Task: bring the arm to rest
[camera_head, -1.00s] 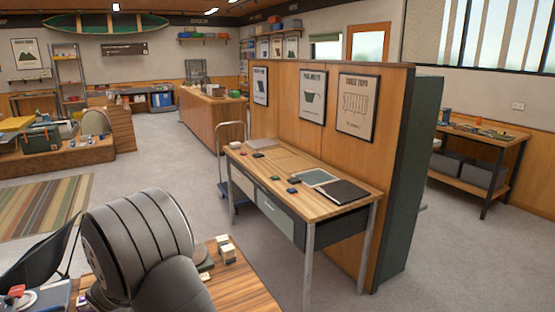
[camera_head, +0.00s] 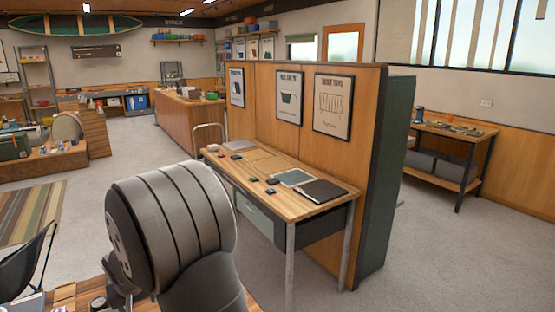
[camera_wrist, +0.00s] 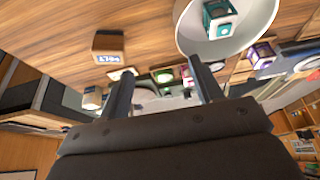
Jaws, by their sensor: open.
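My grey arm (camera_head: 175,230) fills the lower left of the head view, bent over the near wooden table (camera_head: 85,290). In the wrist view my gripper (camera_wrist: 160,68) is open, with its two dark fingers apart and nothing held between them. A white dish (camera_wrist: 245,38) with a teal cube (camera_wrist: 218,18) in it shows beyond the right finger. A wooden block with a number label (camera_wrist: 108,45) lies beyond the left finger. In the head view my gripper cannot be made out clearly behind the arm.
Several small cubes, including a purple one (camera_wrist: 262,52), lie around the fingers. A desk (camera_head: 240,165) with a dark folder (camera_head: 322,191) and a tablet (camera_head: 294,177) stands by a wooden partition (camera_head: 355,200). A black chair (camera_head: 30,262) is at lower left. Carpet floor is open at left.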

